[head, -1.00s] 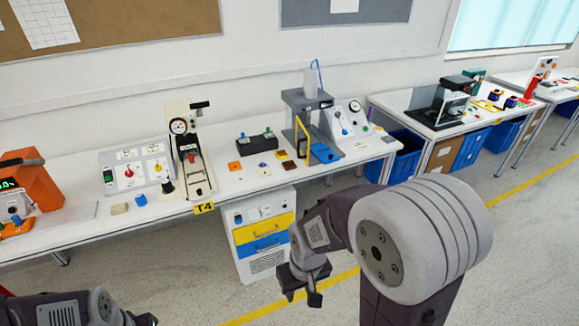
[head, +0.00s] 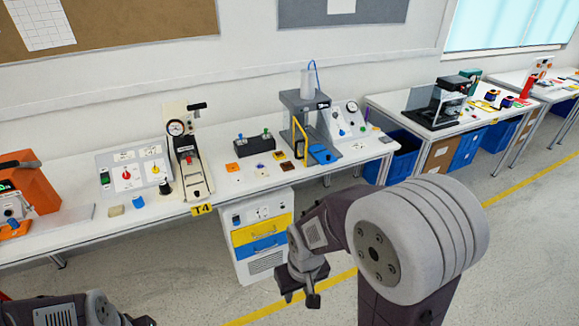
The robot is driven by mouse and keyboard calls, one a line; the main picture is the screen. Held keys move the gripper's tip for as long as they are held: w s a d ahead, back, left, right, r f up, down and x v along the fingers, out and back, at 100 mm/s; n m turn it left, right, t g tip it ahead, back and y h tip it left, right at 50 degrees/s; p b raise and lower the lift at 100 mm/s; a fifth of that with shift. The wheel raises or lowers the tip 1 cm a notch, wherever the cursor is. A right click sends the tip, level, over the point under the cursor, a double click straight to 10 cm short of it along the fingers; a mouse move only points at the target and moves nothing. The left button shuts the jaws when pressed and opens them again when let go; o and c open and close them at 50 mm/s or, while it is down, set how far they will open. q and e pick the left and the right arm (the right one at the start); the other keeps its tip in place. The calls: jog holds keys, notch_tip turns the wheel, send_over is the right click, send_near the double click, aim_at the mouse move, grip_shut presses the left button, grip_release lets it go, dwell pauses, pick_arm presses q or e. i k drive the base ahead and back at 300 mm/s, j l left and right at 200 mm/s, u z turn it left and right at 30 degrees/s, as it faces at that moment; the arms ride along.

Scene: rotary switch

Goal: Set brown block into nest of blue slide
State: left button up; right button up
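A small dark brown block (head: 287,166) lies on the white bench, just left of the grey press stand. It is small, and other similar pieces lie close by, so its exact shade is hard to tell. The blue slide (head: 323,154) sits at the foot of the press, right of the brown block; its nest is too small to make out. My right gripper (head: 299,288) hangs in front of the bench, low and pointing down, with its fingers apart and nothing between them. My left gripper (head: 140,321) is at the bottom edge, mostly cut off.
The grey press (head: 307,112) has a yellow guard at its front. A control panel (head: 348,120) stands right of it. Orange and yellow pieces (head: 232,167) lie on the bench to the left.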

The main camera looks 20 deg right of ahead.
aim_at(323, 157)
jog(key=i+l+z, duration=0.15)
jog(key=i+l, duration=0.3)
jog(key=i+l+z, duration=0.1)
jog(key=i+l, duration=0.35)
jog(key=i+l+z, duration=0.15)
jog(key=i+l, duration=0.25)
jog(key=i, duration=0.2)
jog(key=i+l+z, duration=0.15)
jog(key=i+l, duration=0.2)
jog(key=i, duration=0.15)
